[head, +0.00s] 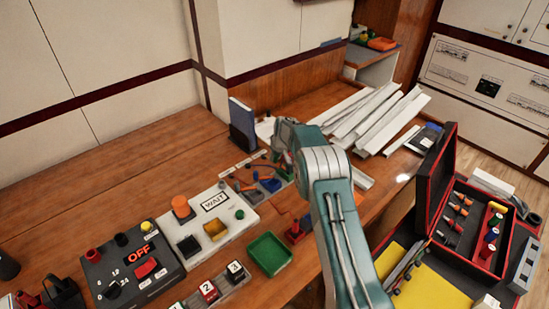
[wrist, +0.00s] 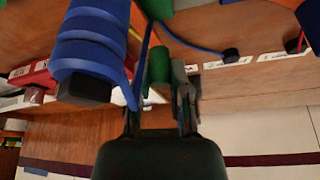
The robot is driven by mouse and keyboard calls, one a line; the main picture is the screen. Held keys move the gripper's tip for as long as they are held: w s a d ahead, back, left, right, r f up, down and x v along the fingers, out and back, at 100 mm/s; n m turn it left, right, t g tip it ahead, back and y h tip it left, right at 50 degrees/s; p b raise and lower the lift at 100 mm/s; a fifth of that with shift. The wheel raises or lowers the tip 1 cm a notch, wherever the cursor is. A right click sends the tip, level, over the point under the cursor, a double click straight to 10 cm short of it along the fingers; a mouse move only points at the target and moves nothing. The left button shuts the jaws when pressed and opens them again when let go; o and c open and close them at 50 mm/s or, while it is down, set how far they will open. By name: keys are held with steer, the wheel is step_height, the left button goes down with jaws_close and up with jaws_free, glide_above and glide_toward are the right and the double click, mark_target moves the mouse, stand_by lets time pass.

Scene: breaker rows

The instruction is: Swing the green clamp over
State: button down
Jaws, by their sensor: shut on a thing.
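The green clamp (wrist: 158,66) shows in the wrist view as a short green cylinder between my fingers. My gripper (wrist: 160,97) is shut on it, with one dark finger on each side. A larger green part (wrist: 156,8) shows above it at the top edge; I cannot tell whether it belongs to the clamp. In the head view, my arm reaches over the bench to a row of small coloured parts. There my wrist hides my fingertips and most of the clamp.
A ribbed blue part (wrist: 92,45) stands close beside my left finger in the wrist view. A blue cable ends in a black plug (wrist: 231,55). In the head view, a blue binder (head: 242,126), green tray (head: 269,254), WAIT panel (head: 225,229) and white strips (head: 372,112) surround my arm.

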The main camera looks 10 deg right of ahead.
steer(key=shift+d+f+m, duration=0.1)
steer(key=shift+d+m, duration=0.05)
steer(key=shift+m, duration=0.25)
steer(key=c, duration=0.6)
jaws_free()
steer(key=shift+w, duration=0.1)
steer(key=shift+r, duration=0.4)
steer(key=v, duration=1.1)
steer(key=shift+s, duration=0.25)
